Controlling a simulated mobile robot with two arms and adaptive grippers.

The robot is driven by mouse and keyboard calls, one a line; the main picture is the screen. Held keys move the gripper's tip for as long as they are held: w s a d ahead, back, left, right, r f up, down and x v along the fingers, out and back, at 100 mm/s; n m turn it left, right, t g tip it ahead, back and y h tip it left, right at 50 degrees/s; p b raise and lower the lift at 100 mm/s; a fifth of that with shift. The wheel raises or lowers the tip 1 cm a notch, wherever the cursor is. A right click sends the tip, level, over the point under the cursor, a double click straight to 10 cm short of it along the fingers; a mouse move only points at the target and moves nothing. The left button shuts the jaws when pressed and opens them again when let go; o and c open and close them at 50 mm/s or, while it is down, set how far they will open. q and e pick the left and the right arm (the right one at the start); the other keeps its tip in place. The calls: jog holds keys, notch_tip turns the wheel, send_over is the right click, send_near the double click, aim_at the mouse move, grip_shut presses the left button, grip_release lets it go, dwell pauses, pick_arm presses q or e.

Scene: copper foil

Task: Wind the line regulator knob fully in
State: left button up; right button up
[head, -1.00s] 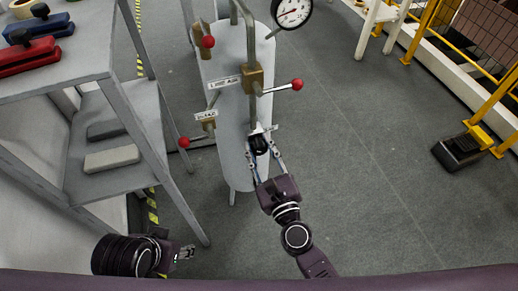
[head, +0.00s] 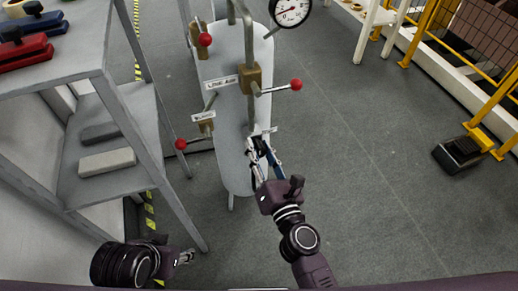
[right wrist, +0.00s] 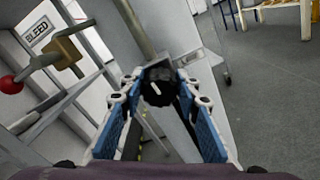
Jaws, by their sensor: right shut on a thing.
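The black regulator knob (right wrist: 157,90) shows in the right wrist view at the lower end of a pipe, with a white mark on its face. In the head view it is mostly hidden by my right gripper (head: 259,147), low on the grey panel (head: 235,165). The right gripper is shut on the knob, one blue-padded finger on each side, and looks rolled about its own axis. My left gripper (head: 185,257) hangs low at the left, away from the panel; its opening is too small to tell.
Red-tipped levers stick out nearby: the LINE AIR lever (head: 295,85) above right and the BLEED lever (head: 181,144) at left. A round gauge (head: 290,11) is at the top. Grey shelving (head: 115,140) stands left.

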jog(key=shift+m, duration=0.5)
jog(key=o, duration=1.1)
jog(key=shift+o, duration=0.2)
